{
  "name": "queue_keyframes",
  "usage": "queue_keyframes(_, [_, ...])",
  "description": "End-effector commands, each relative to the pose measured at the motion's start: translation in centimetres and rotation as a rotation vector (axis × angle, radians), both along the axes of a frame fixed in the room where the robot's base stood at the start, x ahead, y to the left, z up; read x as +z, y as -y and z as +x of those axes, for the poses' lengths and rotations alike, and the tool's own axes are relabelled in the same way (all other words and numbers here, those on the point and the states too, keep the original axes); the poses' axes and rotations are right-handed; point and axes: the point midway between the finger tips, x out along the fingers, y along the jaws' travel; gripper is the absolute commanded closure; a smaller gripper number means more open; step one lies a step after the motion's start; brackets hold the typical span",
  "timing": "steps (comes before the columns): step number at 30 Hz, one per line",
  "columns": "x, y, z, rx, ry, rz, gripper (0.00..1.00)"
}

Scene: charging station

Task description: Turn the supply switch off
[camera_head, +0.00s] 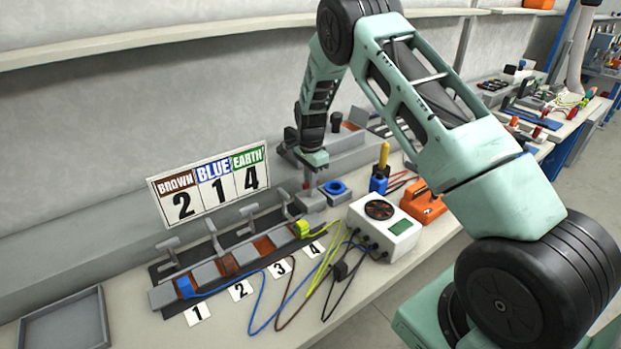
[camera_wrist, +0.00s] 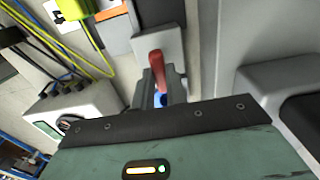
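The supply switch appears to be the grey box (camera_wrist: 150,40) with a red lever (camera_wrist: 157,66), near the top middle of the wrist view. The lower part of the box is hidden behind my gripper's dark edge. In the head view a grey block (camera_head: 311,203) at the right end of the terminal row seems to be the same switch. My gripper (camera_head: 312,178) points down just above this block. Whether it touches the lever cannot be told.
A grey block with a blue ring (camera_head: 337,188) stands close on the right. A white meter box (camera_head: 385,226), an orange case (camera_head: 426,206) and loose wires lie further right and in front. The terminal row (camera_head: 228,265) runs left, below a number sign (camera_head: 212,188).

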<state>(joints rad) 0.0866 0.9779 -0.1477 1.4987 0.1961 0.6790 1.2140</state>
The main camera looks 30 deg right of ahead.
Motion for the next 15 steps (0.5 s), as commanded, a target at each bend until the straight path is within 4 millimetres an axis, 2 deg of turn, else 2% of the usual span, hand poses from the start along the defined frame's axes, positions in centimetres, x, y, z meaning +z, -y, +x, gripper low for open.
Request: queue_keyframes(15, [-0.04,0.02,0.00,0.073,0.000,0.000,1.00])
